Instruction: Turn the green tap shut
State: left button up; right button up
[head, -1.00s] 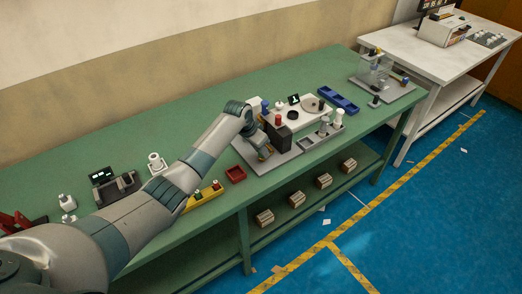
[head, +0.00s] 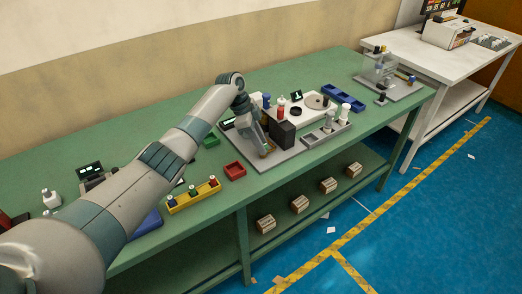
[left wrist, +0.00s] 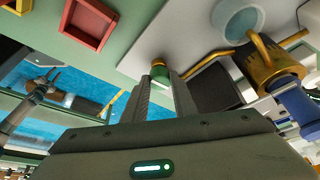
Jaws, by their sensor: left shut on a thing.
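My left gripper (left wrist: 162,88) reaches down over the grey base plate of the dispensing station on the green bench. In the left wrist view its two fingers are on either side of the green tap (left wrist: 161,85), closed on it, with a brass-coloured part (left wrist: 158,62) beyond. In the head view the left gripper (head: 267,149) is beside a dark block (head: 283,134), and the green tap cannot be made out there. A blue tap (left wrist: 303,103) on a brass pipe (left wrist: 262,58) is to the right in the wrist view. My right gripper is not in view.
A red tray (head: 235,170) and a yellow rack (head: 194,196) of coloured pieces lie left of the station. A glass bowl (left wrist: 238,18) is near the brass pipe. A blue tray (head: 343,98) lies farther right. A lower shelf holds several small boxes.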

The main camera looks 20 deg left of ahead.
pick_arm(q)
jog(key=shift+m+b, duration=0.4)
jog(key=shift+m, duration=0.1)
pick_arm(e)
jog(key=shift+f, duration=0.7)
pick_arm(q)
jog(key=o, duration=1)
jog(key=shift+o, duration=0.2)
jog(key=shift+r, duration=0.1)
jog(key=shift+a+r, duration=0.3)
jog(key=shift+r, duration=0.2)
jog(key=w+b+v, duration=0.1)
jog(key=b+v, duration=0.3)
jog(key=v, duration=1.2)
jog(key=shift+s, duration=0.3)
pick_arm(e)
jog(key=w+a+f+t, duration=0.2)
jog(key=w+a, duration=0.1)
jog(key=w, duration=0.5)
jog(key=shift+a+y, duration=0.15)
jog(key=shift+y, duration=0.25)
